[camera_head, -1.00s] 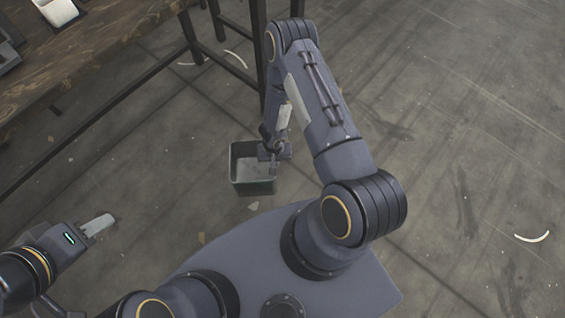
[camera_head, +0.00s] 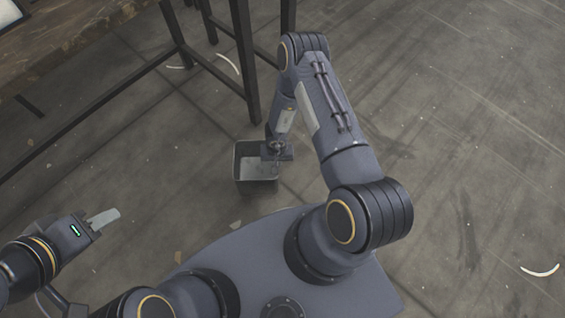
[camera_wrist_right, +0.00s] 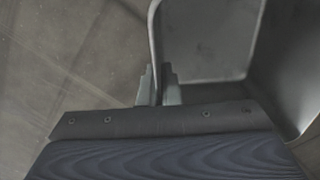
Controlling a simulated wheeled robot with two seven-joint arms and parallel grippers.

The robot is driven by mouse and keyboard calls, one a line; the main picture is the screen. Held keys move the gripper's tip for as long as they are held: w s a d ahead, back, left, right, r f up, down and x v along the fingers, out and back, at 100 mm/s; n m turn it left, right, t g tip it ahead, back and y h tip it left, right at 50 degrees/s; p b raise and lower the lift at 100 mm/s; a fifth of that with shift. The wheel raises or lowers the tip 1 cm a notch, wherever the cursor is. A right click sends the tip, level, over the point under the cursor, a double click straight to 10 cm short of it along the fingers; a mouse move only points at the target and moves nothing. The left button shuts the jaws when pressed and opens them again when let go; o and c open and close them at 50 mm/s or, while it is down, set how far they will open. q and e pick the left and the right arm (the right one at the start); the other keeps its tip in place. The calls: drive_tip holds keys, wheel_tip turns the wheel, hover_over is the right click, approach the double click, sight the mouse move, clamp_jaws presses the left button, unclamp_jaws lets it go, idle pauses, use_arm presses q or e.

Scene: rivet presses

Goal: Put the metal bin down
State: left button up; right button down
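The metal bin (camera_head: 257,186) is a grey open-topped box in the middle of the head view. Its wall (camera_wrist_right: 204,82) fills the upper right of the right wrist view. My right gripper (camera_head: 276,160) is at the bin's rim. In the right wrist view the two fingers (camera_wrist_right: 159,86) are closed on the thin rim, one on each side. The bin looks upright; I cannot tell whether its bottom touches the floor. My left gripper (camera_head: 103,218) is empty at the lower left, away from the bin. Its fingers overlap in this view, so their gap is hidden.
A wooden-topped table (camera_head: 62,38) with dark metal legs (camera_head: 243,50) stands at the upper left, beyond the bin. Pale curved scraps (camera_head: 540,271) lie on the concrete floor.

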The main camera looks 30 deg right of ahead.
drive_tip(key=f+b, duration=0.3)
drive_tip(key=shift+w+d+f, duration=0.25)
drive_tip(key=shift+d+f, duration=0.05)
drive_tip(key=shift+f, duration=0.1)
drive_tip(key=shift+f, duration=0.25)
drive_tip(key=c, duration=1.6)
unclamp_jaws()
drive_tip(key=shift+r, duration=0.1)
drive_tip(key=shift+c, duration=0.2)
